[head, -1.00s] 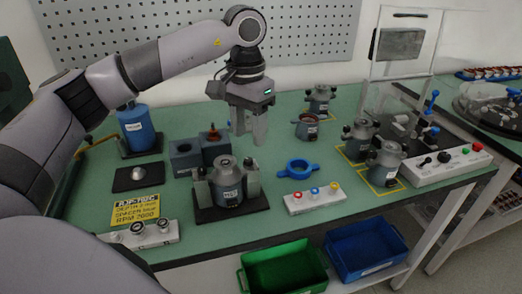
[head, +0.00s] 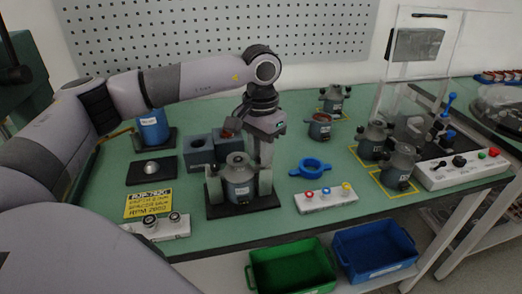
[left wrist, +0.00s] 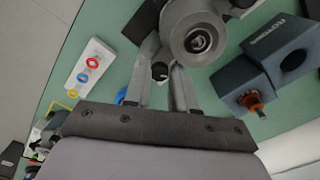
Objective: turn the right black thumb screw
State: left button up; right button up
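A grey stator housing (head: 239,176) stands upright in a clamp fixture on a black base plate (head: 225,208). It also shows in the left wrist view (left wrist: 197,38). The right black thumb screw (left wrist: 160,71) sits beside the housing, between my left fingers. In the head view my gripper hides most of it. The left black thumb screw (head: 213,171) is on the other side of the housing. My left gripper (head: 262,160) points down at the fixture's right side. Its fingers (left wrist: 162,78) are apart, with gaps visible around the screw. My right gripper is not in view.
Dark blocks (head: 199,151) stand behind the fixture. A blue ring (head: 312,167) and a white button strip (head: 325,198) lie to the right. A black pad (head: 151,172) and a yellow sign (head: 148,203) are on the left. More housings (head: 399,164) stand farther right.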

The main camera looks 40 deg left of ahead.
pick_arm(q)
grip_shut()
jog(key=shift+n, duration=1.6)
jog(key=o, duration=0.5)
grip_release()
jog(key=shift+o, duration=0.2)
jog(key=shift+m, duration=0.3)
